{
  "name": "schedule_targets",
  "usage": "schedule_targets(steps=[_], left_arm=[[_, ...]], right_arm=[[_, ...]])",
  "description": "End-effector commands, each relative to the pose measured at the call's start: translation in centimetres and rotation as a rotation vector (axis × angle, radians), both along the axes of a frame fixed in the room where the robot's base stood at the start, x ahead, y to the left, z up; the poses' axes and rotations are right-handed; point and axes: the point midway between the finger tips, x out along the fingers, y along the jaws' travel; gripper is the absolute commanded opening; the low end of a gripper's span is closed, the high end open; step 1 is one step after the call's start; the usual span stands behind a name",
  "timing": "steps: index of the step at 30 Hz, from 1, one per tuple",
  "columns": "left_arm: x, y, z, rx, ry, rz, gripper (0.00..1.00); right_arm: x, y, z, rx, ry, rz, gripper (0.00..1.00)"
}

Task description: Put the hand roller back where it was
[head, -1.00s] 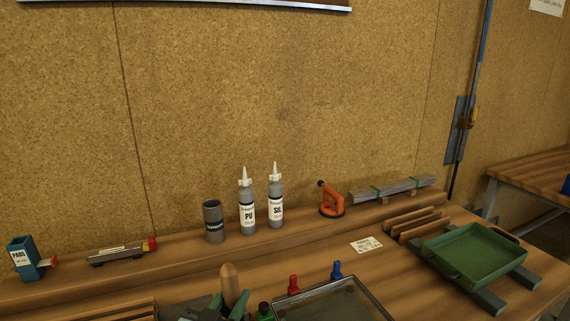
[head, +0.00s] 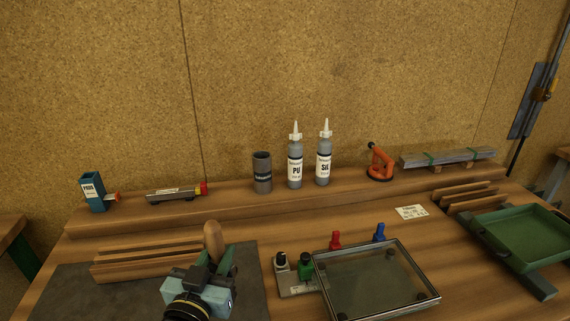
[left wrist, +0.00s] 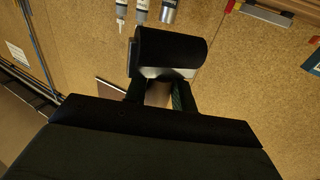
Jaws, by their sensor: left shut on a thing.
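The hand roller's rounded wooden handle (head: 213,238) stands up between the dark fingers of my left gripper (head: 222,262), in the lower left of the head view. My left gripper is shut on it. In the left wrist view, the black roller cylinder (left wrist: 170,50) with a grey bracket shows just beyond the fingertips (left wrist: 160,93). In the head view the roller end is hidden behind the gripper. The roller is held in front of the wooden slats, over or near the dark mat (head: 70,290). My right gripper is not in view.
A slatted wooden rack (head: 145,262) lies left of the gripper. On the back ledge stand a blue pads box (head: 93,190), a grey cup (head: 262,172), two cartridges (head: 295,170) and an orange suction lifter (head: 380,163).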

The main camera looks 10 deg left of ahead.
Motion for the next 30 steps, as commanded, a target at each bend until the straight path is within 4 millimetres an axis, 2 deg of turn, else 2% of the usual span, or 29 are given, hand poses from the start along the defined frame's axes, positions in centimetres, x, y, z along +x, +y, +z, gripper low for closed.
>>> schedule_targets(steps=[5, 8, 14, 21, 24, 30], left_arm=[[0.0, -0.4, 0.5, 0.001, -0.005, -0.022, 0.0], [-0.1, -1.3, 1.2, 0.003, -0.008, -0.069, 0.0], [-0.6, -4.7, 3.6, 0.009, -0.009, -0.241, 0.0], [-1.2, -9.9, 7.2, 0.01, -0.009, -0.499, 0.0], [-1.4, -11.5, 8.3, 0.007, -0.008, -0.58, 0.0], [-1.7, -13.5, 9.5, 0.001, -0.004, -0.675, 0.0]], right_arm=[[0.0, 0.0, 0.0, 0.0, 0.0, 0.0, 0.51], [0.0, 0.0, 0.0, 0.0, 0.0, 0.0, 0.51], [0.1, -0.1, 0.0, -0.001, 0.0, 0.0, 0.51], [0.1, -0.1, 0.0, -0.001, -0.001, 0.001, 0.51], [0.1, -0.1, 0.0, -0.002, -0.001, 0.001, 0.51], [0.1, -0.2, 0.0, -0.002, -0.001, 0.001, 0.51]])
